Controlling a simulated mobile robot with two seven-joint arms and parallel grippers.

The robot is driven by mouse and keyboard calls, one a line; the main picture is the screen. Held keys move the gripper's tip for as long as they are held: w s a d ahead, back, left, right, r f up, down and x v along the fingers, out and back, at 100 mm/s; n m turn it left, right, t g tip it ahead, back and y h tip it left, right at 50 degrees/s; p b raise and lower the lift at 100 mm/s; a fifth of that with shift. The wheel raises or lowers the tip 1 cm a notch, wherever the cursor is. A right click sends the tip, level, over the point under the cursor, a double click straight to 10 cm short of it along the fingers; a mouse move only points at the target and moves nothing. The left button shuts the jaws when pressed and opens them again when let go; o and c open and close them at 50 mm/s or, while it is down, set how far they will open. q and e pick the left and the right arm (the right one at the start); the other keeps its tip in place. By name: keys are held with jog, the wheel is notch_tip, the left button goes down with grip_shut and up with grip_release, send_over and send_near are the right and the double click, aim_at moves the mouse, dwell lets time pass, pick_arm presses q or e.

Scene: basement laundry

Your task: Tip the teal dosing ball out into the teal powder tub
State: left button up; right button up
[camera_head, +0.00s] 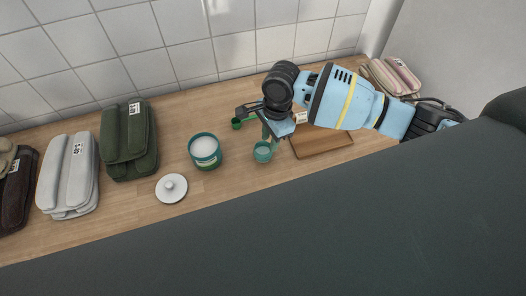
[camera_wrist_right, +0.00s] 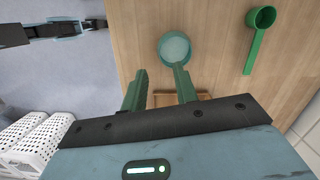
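The teal dosing ball (camera_head: 262,152) stands on the wooden counter, to the right of the teal powder tub (camera_head: 206,161). It also shows in the right wrist view (camera_wrist_right: 174,47), as a round cup with pale contents. The tub is open and holds white powder. My right gripper (camera_head: 269,139) is low over the counter by the ball. In its wrist view the two green fingers (camera_wrist_right: 159,70) are apart with nothing between them. The right fingertip overlaps the ball's near edge; I cannot tell whether they touch. A dark and blue part, seemingly my left arm's end (camera_wrist_right: 70,28), shows small.
A green long-handled scoop (camera_head: 237,124) lies behind the ball. A white knobbed lid (camera_head: 171,189) lies before the tub. A wooden board (camera_head: 322,145) lies to the right. Folded towels (camera_head: 128,141) stand left, more (camera_head: 393,77) at back right. The tiled wall borders the counter.

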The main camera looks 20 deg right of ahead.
aim_at(268, 154)
jog(key=shift+a+f, duration=0.1)
jog(key=shift+f, duration=1.05)
jog(key=shift+s+a+f+b, duration=0.15)
jog(key=shift+f+b, duration=0.2)
jog(key=shift+f, duration=1)
jog(key=shift+w+a+f+b, duration=0.1)
jog(key=shift+f+b, duration=0.2)
jog(key=shift+f, duration=1.05)
pick_arm(q)
jog(key=shift+s+d+f, duration=0.1)
jog(key=shift+s+f, duration=0.6)
jog(key=shift+f, duration=0.2)
pick_arm(e)
jog(key=shift+c, duration=0.2)
grip_shut()
